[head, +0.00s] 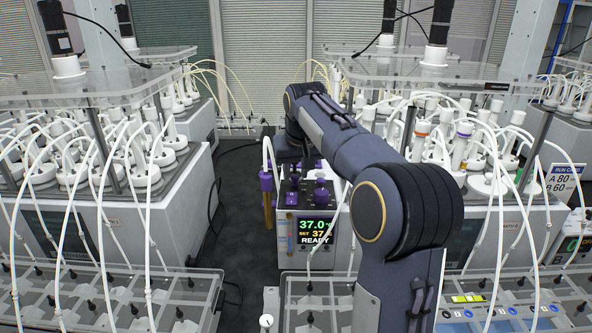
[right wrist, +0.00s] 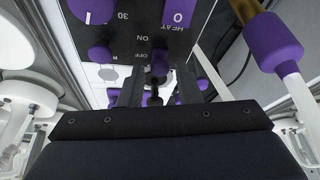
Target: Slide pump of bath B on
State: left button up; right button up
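In the right wrist view a dark panel (right wrist: 135,20) carries ON and OFF marks, a HEAT mark and purple knobs. My left gripper is not in view.
A purple-capped tube (right wrist: 271,42) is close on the right in the wrist view. Reactor benches (head: 150,215) with white bottles and hoses stand on both sides of the bath. A run card (head: 563,182) reads A 80, B 60. Dark floor (head: 240,200) lies left of the bath.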

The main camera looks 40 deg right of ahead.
grip_shut()
jog(key=shift+s+a+f+b, duration=0.1)
jog(key=shift+s+a+b, duration=0.25)
jog(key=shift+s+a, duration=0.4)
jog(key=shift+o, duration=1.4)
grip_release()
jog(key=shift+s, duration=0.1)
jog(key=v, duration=0.8)
jog(key=shift+p, duration=0.3)
jog(key=shift+d, duration=0.1)
